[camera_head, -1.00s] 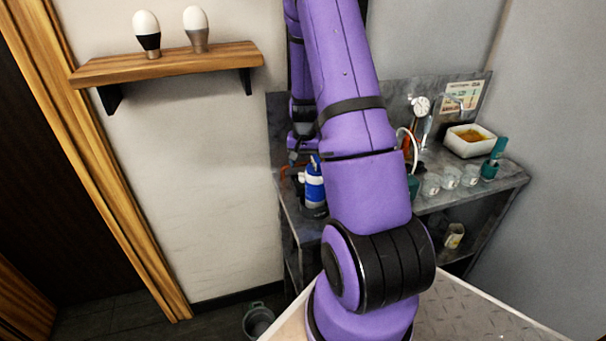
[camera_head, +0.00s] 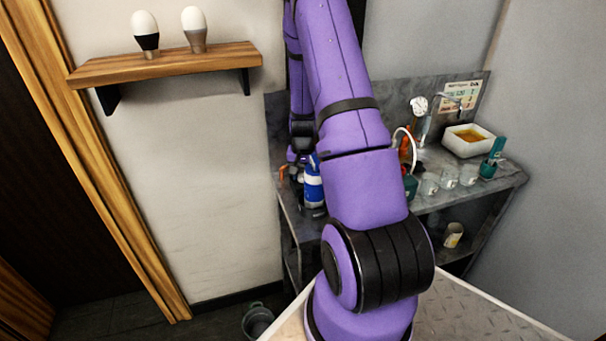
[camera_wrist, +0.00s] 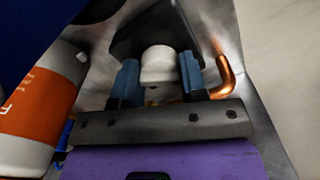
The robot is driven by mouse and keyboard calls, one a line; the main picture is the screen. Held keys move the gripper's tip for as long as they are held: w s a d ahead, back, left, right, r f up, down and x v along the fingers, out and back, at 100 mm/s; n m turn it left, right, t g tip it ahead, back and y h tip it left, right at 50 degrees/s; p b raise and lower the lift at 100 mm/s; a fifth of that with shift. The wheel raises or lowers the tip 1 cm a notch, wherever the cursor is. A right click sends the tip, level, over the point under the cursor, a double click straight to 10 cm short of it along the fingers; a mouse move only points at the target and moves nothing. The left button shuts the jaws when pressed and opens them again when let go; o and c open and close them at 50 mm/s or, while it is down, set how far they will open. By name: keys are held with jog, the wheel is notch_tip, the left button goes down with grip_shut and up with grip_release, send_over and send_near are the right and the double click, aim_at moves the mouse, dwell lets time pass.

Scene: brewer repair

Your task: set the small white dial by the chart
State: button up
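In the wrist view a small white round dial (camera_wrist: 158,64) sits on a dark housing, between the blue fingers of my gripper (camera_wrist: 160,80). The fingers stand close on both sides of it; whether they touch it is unclear. Its markings cannot be read. In the head view my arm hides the dial and most of my gripper. A small printed card (camera_head: 461,96), perhaps the chart, is on the grey back panel at the right; its text is too small to read.
A copper pipe (camera_wrist: 225,75) bends close to the right finger. A white and orange bottle (camera_wrist: 38,110) stands at the left. In the head view, a blue bottle (camera_head: 313,185), a white gauge (camera_head: 418,104), several glass cups and a white tray (camera_head: 489,146) are on the bench (camera_head: 432,204).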

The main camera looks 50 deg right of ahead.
jog(key=shift+m, duration=0.3)
jog(key=m, duration=0.5)
jog(key=shift+m, duration=0.3)
jog(key=m, duration=0.5)
jog(key=shift+m, duration=0.4)
jog(key=o, duration=0.9)
jog(key=shift+r, duration=0.1)
notch_tip(320, 180, up, 11)
jog(key=shift+f, duration=0.15)
